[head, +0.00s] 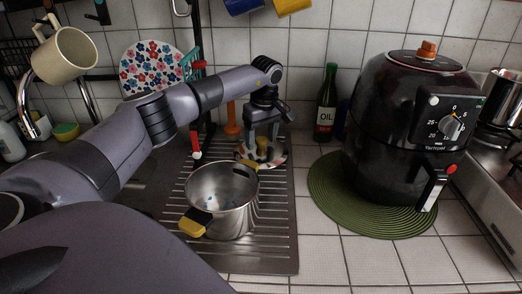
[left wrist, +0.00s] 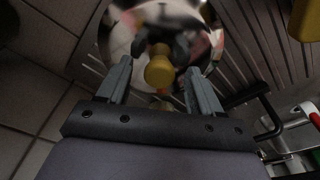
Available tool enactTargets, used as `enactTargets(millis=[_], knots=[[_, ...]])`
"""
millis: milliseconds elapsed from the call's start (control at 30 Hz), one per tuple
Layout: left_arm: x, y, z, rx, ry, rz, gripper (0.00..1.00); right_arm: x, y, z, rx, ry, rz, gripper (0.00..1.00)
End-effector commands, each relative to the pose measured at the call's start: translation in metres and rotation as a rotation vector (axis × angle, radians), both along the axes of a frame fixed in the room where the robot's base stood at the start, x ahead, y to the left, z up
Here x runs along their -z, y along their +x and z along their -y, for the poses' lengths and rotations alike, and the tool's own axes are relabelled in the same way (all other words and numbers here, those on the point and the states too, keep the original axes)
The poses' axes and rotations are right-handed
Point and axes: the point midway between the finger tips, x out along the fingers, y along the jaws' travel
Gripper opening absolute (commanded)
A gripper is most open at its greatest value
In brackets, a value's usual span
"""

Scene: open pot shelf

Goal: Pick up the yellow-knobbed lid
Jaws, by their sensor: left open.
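The yellow-knobbed lid (head: 277,159) is a shiny disc on the metal drainer, just behind the pot. In the left wrist view the lid (left wrist: 122,32) fills the top middle, its yellow knob (left wrist: 160,71) between my finger tips. My left gripper (head: 262,140) is over the lid from behind and above in the head view, partly hiding it. Its fingers show open in the left wrist view (left wrist: 158,66), with gaps on both sides of the knob. The steel pot (head: 222,205) with yellow handles stands uncovered in front. My right gripper is not in view.
A black air fryer (head: 400,135) stands on a green round mat (head: 325,190) to the right. A dark oil bottle (head: 326,105) is near the wall. A flowered plate (head: 150,65) and a rack are behind my left arm.

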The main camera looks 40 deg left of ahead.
Motion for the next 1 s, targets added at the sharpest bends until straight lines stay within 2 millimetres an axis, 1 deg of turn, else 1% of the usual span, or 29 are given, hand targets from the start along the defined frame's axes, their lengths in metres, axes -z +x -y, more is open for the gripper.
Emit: enactTargets(millis=[100, 167, 200, 267, 300, 567, 667, 767, 1000], knots=[[0.000, 0.000, 0.000, 0.000, 0.000, 0.000, 0.65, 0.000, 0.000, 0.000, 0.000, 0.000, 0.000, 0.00], [0.000, 0.000, 0.000, 0.000, 0.000, 0.000, 0.46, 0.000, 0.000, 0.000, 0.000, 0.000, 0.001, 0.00], [0.000, 0.000, 0.000, 0.000, 0.000, 0.000, 0.33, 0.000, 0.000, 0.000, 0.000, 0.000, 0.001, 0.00], [0.000, 0.000, 0.000, 0.000, 0.000, -0.001, 0.13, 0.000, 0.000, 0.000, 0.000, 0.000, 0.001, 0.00], [0.000, 0.000, 0.000, 0.000, 0.000, -0.001, 0.00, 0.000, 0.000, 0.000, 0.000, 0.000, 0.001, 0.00], [-0.001, 0.000, 0.000, 0.000, 0.000, 0.001, 0.00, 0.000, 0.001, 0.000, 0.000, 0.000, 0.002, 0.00], [-0.007, 0.000, 0.000, -0.001, 0.000, 0.001, 0.00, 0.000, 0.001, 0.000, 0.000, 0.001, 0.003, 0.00], [-0.022, 0.001, 0.000, 0.000, 0.000, 0.005, 0.00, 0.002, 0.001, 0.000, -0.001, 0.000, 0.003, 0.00], [-0.071, 0.001, 0.000, -0.001, 0.000, 0.004, 0.00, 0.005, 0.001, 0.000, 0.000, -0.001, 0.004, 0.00]])
